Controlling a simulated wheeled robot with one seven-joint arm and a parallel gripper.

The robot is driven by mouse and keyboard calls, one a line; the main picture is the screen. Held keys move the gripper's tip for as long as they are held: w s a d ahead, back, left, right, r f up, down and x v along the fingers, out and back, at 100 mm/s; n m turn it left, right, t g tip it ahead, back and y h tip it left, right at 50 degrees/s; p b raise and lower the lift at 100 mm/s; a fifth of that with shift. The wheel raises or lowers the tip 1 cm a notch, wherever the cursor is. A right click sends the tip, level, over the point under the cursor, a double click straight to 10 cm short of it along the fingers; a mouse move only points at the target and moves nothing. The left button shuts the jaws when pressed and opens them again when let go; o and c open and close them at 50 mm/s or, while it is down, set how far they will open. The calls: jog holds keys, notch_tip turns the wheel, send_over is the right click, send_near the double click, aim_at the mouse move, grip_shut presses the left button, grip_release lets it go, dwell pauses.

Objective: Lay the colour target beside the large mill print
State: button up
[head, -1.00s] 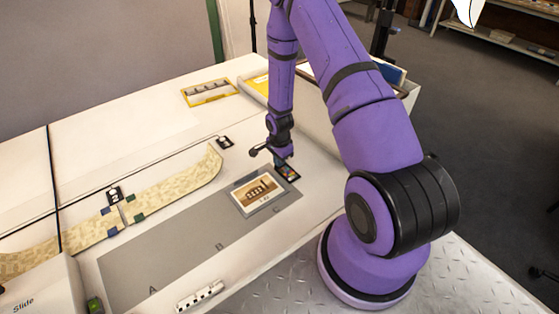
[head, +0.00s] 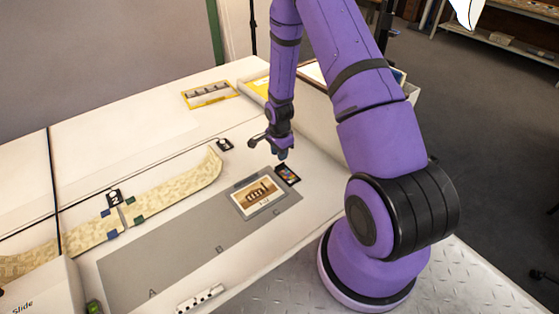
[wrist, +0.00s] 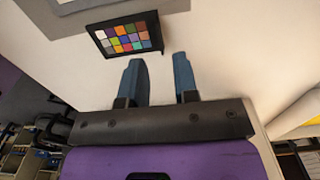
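The colour target (head: 287,175), a small dark card with coloured squares, lies flat beside the print (head: 257,198) with a brown picture, at its upper right. In the wrist view the colour target (wrist: 127,36) rests on the white tabletop close to the grey mat's edge. The print lies on the mat, at its end marked C. My gripper (head: 282,155) is above the table just behind the target, apart from it. In the wrist view my gripper (wrist: 160,62) has its two blue fingers spread with nothing between them.
The grey mat (head: 170,260) carries letters A, B and C and is bare near A and B. A scale bar (head: 200,298) lies at its front. A curved patterned strip (head: 175,188) lies behind it. A yellow-framed tray (head: 210,93) and boxes stand at the back.

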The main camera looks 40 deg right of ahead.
jog(key=s+a+r+n+t, duration=0.1)
jog(key=s+a+r+n, duration=0.15)
jog(key=r, duration=0.95)
jog(key=s+a+r+n+t, duration=0.1)
jog(key=a+r+n, duration=0.15)
jog(key=r, duration=0.85)
jog(key=s+a+r+n, duration=0.2)
jog(key=r+n, duration=0.1)
jog(key=r, duration=0.9)
jog(key=s+a+r+n+t, duration=0.1)
jog(key=s+a+r+n, duration=0.2)
jog(key=s+r, duration=0.4)
jog(key=s+a+r+n+t, duration=0.2)
jog(key=s+r+n, duration=0.4)
jog(key=s, duration=0.8)
jog(key=shift+a+r+n, duration=0.3)
jog(key=shift+a+r, duration=0.2)
jog(key=shift+a, duration=0.05)
